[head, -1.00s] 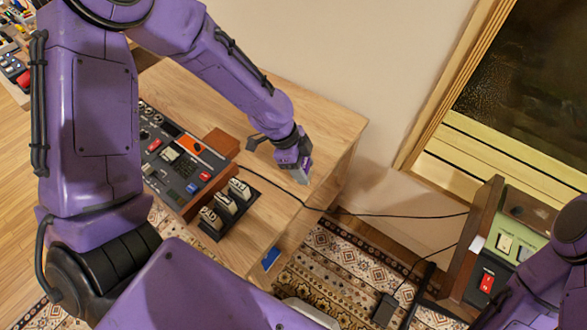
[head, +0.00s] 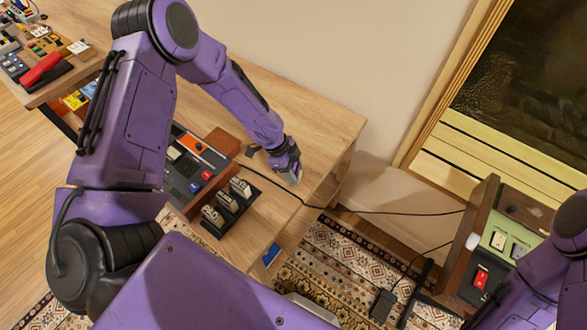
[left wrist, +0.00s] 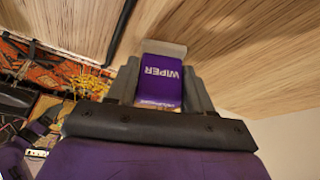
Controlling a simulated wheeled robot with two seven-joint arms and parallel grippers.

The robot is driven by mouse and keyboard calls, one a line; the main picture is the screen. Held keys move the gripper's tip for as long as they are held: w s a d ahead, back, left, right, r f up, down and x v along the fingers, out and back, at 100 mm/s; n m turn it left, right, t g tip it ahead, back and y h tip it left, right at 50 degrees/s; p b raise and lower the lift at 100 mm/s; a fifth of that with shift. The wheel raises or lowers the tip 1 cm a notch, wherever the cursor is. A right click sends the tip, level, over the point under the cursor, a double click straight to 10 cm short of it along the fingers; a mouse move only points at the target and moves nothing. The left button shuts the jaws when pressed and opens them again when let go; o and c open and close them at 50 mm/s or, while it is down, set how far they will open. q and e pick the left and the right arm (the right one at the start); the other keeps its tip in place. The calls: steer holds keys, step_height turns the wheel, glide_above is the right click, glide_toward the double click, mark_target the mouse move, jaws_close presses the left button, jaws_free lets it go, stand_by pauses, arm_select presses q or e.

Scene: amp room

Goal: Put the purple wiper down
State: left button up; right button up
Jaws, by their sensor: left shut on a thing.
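The purple wiper (left wrist: 160,88) is a small block with a purple label reading "WIPER" and a pale end. My left gripper (left wrist: 160,100) is shut on it, with a dark finger on each side. In the head view the wiper (head: 292,176) is a small pale and purple piece at the tip of my left gripper (head: 284,160), over the right part of the wooden table (head: 305,115). I cannot tell whether the wiper touches the tabletop. My right gripper is out of view; only part of my right arm shows at the lower right.
A control panel (head: 187,172) and a black rack of switches (head: 229,207) stand left of the gripper. A black cable (head: 385,213) runs from the table to the right. Bare tabletop lies behind and right of the gripper. Another cluttered table (head: 70,75) is at upper left.

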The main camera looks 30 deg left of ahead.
arm_select(q)
steer(key=o, duration=1.2)
steer(key=shift+f, duration=0.1)
steer(key=shift+a+r, duration=0.15)
steer(key=shift+r, duration=0.35)
steer(key=v, duration=1.1)
steer(key=shift+r, duration=0.2)
